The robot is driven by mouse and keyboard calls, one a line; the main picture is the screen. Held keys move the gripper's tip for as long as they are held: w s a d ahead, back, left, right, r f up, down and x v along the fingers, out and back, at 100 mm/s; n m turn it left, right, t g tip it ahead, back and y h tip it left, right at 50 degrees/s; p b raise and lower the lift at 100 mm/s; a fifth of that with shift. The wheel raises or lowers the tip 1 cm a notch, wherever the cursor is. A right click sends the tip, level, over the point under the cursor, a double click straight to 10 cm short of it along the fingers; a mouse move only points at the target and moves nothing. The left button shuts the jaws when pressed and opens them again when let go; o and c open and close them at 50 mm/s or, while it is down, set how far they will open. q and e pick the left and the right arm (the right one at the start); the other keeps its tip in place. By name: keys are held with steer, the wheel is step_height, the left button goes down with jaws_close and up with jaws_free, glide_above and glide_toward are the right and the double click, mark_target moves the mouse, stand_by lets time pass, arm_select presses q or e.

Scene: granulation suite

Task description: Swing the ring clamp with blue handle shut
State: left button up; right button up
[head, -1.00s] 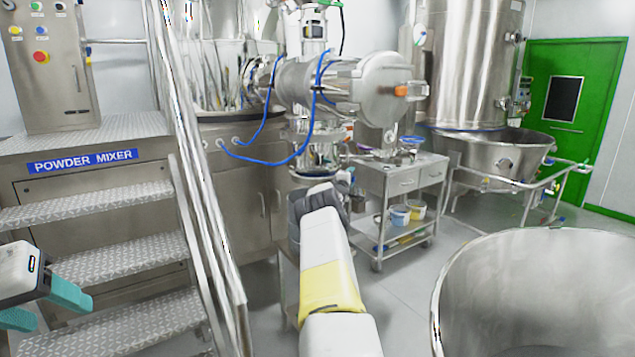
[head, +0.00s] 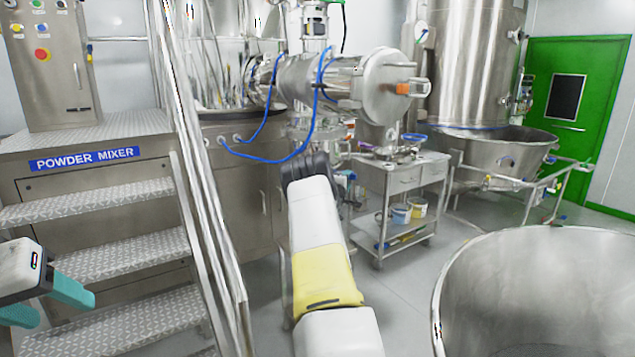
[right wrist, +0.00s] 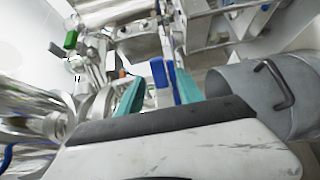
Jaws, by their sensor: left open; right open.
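In the right wrist view a blue handle (right wrist: 160,73) stands upright between the two teal fingers of my right gripper (right wrist: 152,88). The gripper is open, and I cannot tell whether a finger touches the handle. A second blue patch (right wrist: 189,88) shows beside the right finger; I cannot tell what it belongs to. In the head view my right wrist and forearm reach up below the horizontal steel mixer vessel (head: 335,85), and the wrist hides the fingers, the handle and most of the clamp. My left gripper (head: 60,307) is open and empty at the lower left.
Metal steps with a handrail (head: 205,190) stand between my arms. A steel trolley (head: 408,180) with tubs is right of my right arm, and a large round steel bowl (head: 540,285) fills the lower right. Blue hoses (head: 270,155) hang under the vessel.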

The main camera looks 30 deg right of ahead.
steer(key=shift+f, duration=0.1)
steer(key=c, duration=0.3)
steer(key=s+f+g, duration=0.1)
steer(key=s+f+m+g, duration=0.1)
steer(key=f, duration=0.1)
steer(key=s+f+m+g, duration=0.1)
steer(key=f, duration=0.1)
steer(key=shift+s+d+f+y, duration=0.2)
steer(key=shift+y, duration=0.2)
jaws_close()
steer(key=s+a+f+m+g+y, duration=0.4)
steer(key=a+f, duration=0.3)
steer(key=f, duration=0.4)
steer(key=w+a+r+m+t+y, duration=0.1)
steer(key=w+a+m+t+y, duration=0.3)
steer(key=a, duration=0.7)
step_height(320, 180, up, 6)
steer(key=w+m+t, duration=0.1)
steer(key=m+t, duration=0.1)
steer(key=t, duration=0.1)
steer(key=s+d+r+m+h, duration=0.6)
steer(key=s+d+r+h, duration=0.15)
steer(key=r+h, duration=0.2)
steer(key=shift+y, duration=0.35)
steer(key=x, duration=1.5)
steer(key=shift+a, duration=0.1)
